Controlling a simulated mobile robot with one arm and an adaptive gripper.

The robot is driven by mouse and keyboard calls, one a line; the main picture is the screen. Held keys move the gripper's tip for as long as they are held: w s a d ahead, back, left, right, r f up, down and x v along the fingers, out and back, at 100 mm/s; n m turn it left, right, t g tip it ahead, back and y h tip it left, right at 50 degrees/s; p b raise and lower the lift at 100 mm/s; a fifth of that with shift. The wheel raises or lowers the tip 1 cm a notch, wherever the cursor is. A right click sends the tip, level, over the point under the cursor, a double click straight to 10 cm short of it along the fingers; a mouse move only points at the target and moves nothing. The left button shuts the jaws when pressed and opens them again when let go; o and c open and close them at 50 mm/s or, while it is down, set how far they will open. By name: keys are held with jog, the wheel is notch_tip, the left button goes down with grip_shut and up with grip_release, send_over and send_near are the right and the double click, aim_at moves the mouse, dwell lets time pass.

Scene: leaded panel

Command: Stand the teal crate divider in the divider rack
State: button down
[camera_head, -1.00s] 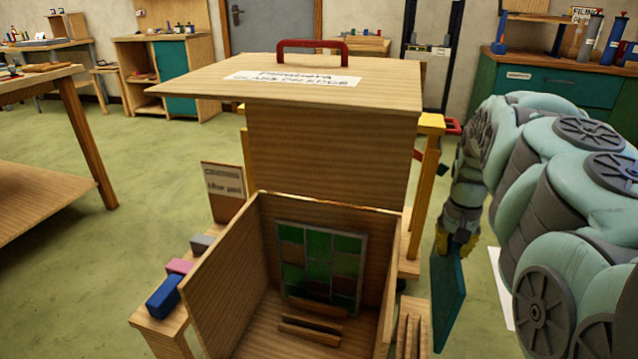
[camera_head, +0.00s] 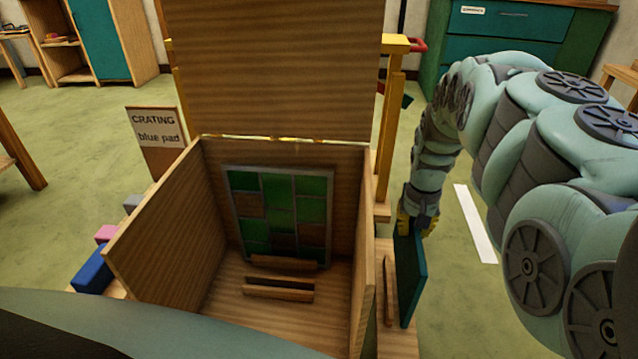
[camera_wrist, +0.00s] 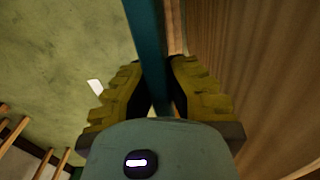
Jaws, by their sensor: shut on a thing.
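The teal crate divider (camera_head: 412,277) is a thin flat panel, held upright on the right of the open wooden crate. My gripper (camera_head: 416,222) is shut on its upper edge. In the wrist view the teal divider (camera_wrist: 152,50) runs between the two yellow-padded fingers of my gripper (camera_wrist: 160,98). The divider rack (camera_head: 388,290), a wooden piece with upright slats, shows partly beside the crate's right wall. The divider hangs just right of the slats; I cannot tell whether its lower edge touches the rack.
The open crate (camera_head: 225,240) holds a green and brown leaded panel (camera_head: 280,212) against its back wall. A sign reading "CRATING blue pad" (camera_head: 157,130) stands at left, near blue (camera_head: 92,270) and pink (camera_head: 107,234) blocks. Floor right of the divider is clear.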

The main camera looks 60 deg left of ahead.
aim_at(407, 248)
jog(key=shift+f+b, duration=3)
jog(key=shift+f, duration=0.85)
jog(key=c, duration=1.1)
grip_release()
jog(key=shift+o, duration=0.2)
jog(key=shift+r, duration=3.7)
